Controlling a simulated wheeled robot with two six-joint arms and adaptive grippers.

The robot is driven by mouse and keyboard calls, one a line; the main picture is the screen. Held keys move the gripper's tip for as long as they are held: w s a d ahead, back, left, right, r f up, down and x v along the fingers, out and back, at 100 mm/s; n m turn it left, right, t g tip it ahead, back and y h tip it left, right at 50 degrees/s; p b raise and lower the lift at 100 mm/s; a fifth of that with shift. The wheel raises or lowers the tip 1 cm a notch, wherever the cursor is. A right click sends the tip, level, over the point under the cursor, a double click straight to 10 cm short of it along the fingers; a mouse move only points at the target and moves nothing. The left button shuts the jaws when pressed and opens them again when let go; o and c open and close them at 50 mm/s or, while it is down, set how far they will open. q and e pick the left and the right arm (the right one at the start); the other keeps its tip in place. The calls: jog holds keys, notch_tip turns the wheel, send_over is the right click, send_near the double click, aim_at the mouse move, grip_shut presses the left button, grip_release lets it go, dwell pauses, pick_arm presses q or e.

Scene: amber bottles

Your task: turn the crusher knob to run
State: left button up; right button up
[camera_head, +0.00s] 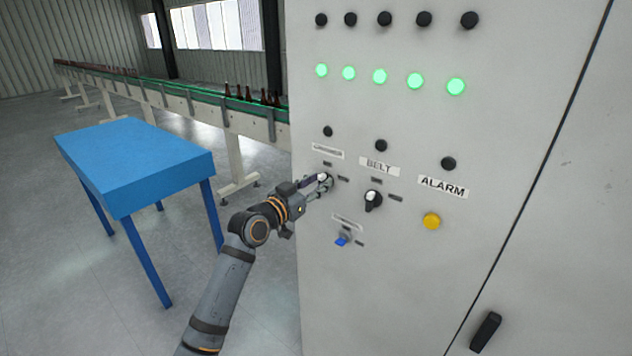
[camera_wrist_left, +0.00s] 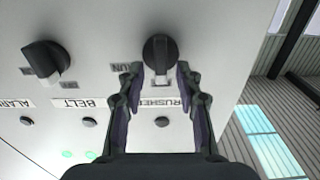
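The crusher knob (camera_wrist_left: 160,50) is a dark round-based knob on the grey panel (camera_head: 420,290). In the left wrist view its grip stands about upright, with a pale part at its lower end. The upside-down CRUSHER label is partly hidden by my fingers, and a RUN label (camera_wrist_left: 121,67) sits beside the knob. My left gripper (camera_head: 322,185) is at the knob in the head view and largely covers it. In the left wrist view its fingers (camera_wrist_left: 159,78) are apart, one on each side of the knob; firm contact cannot be told. My right gripper is not in view.
The BELT knob (camera_head: 373,200) is close to the right of my left gripper. A blue switch (camera_head: 342,240) is below, and a yellow ALARM button (camera_head: 432,221) is farther right. Green lamps (camera_head: 379,76) glow above. A blue table (camera_head: 135,155) and conveyor (camera_head: 190,100) stand left.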

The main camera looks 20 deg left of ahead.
pick_arm(q)
grip_shut()
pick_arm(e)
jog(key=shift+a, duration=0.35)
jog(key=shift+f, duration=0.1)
